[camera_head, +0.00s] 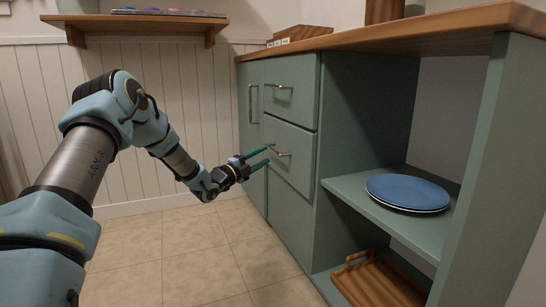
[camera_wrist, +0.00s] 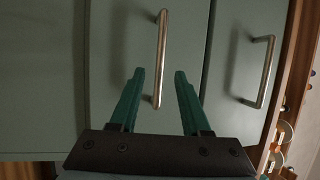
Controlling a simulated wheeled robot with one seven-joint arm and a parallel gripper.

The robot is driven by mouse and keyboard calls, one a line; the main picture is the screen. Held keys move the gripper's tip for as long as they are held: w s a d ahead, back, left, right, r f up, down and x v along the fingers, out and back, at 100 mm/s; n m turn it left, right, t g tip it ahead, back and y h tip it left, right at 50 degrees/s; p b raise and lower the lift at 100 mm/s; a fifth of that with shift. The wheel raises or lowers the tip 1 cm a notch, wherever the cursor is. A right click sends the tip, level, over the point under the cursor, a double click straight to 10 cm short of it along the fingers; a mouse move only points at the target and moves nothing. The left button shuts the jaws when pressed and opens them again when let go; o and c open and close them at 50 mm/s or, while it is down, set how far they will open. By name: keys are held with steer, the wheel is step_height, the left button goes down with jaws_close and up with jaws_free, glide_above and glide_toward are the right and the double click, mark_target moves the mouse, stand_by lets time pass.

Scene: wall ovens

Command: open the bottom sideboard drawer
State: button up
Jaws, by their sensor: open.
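The green sideboard shows two drawers with metal bar handles in the head view: an upper drawer (camera_head: 298,100) and a lower drawer (camera_head: 297,167). A plain front panel (camera_head: 287,207) lies below them, with no handle visible. My gripper (camera_head: 267,155) is open at the lower drawer's handle (camera_head: 283,154), its green fingers pointing at the front. In the wrist view the handle (camera_wrist: 162,45) appears between the two fingertips (camera_wrist: 159,76). I cannot tell how deep the bar sits between them. The upper drawer's handle (camera_wrist: 264,68) is to the right. The drawers look shut.
A tall door handle (camera_head: 252,103) is left of the drawers. To the right, an open shelf (camera_head: 345,187) holds blue plates (camera_head: 408,191), with a wooden tray (camera_head: 380,284) below. The wooden countertop (camera_head: 440,28) is above. The tiled floor (camera_head: 200,250) in front is clear.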

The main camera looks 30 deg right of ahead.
mark_target(273, 151)
steer(key=b+x, duration=0.1)
steer(key=x, duration=0.4)
steer(key=shift+w+d+b, duration=0.1)
steer(key=shift+d+b, duration=0.2)
steer(key=shift+d, duration=0.1)
steer(key=shift+c, duration=0.2)
jaws_close()
stand_by(0.9)
